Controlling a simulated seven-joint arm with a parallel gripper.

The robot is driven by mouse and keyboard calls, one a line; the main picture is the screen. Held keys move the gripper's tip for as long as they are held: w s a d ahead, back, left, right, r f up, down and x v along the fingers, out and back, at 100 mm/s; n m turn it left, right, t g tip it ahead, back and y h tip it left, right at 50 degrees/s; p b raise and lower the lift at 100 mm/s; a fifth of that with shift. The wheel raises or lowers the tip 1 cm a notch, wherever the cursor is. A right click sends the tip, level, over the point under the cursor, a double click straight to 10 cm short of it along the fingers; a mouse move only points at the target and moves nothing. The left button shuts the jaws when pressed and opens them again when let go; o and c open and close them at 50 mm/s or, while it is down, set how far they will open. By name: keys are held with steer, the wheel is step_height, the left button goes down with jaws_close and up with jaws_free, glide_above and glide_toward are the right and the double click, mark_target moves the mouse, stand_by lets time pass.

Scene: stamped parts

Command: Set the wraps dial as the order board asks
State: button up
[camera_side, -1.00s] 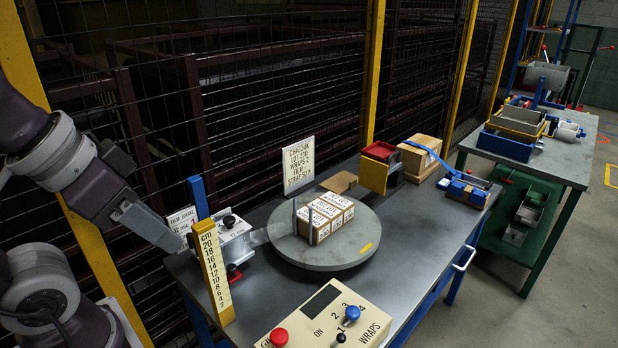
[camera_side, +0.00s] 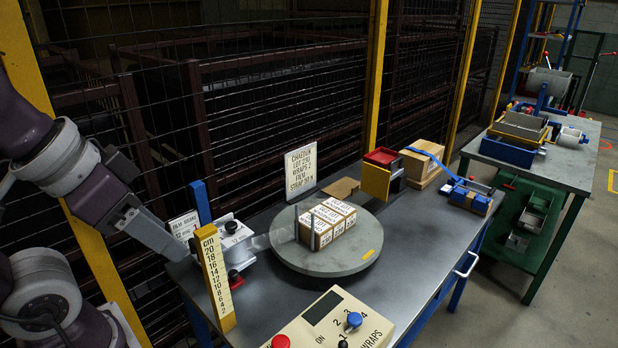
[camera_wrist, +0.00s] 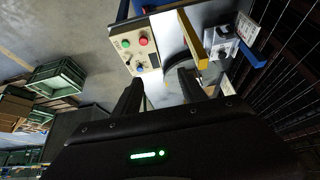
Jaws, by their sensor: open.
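The wraps dial (camera_side: 354,319) is a blue knob on a cream control panel (camera_side: 318,322) at the bottom of the side view. Numbers 2, 3 and 4 show around it; its exact setting is too small to read. In the wrist view the dial (camera_wrist: 139,67) lies on the panel beyond my fingers.
A red button (camera_side: 281,342) and a black switch (camera_side: 343,345) sit near the dial. A yellow height scale (camera_side: 215,277) and film brake unit (camera_side: 233,238) stand at the left. A round turntable (camera_side: 325,262) carries wrapped boxes (camera_side: 328,221). Wire fencing runs behind the bench.

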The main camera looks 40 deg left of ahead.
steer(key=n+g+h, duration=0.3)
steer(key=n+g, duration=0.6)
glide_above(355, 317)
steer(key=w+a, duration=0.2)
step_height(355, 317, down, 25)
steer(key=x, duration=0.6)
steer(key=shift+w+f, duration=0.1)
steer(key=shift+f, duration=0.3)
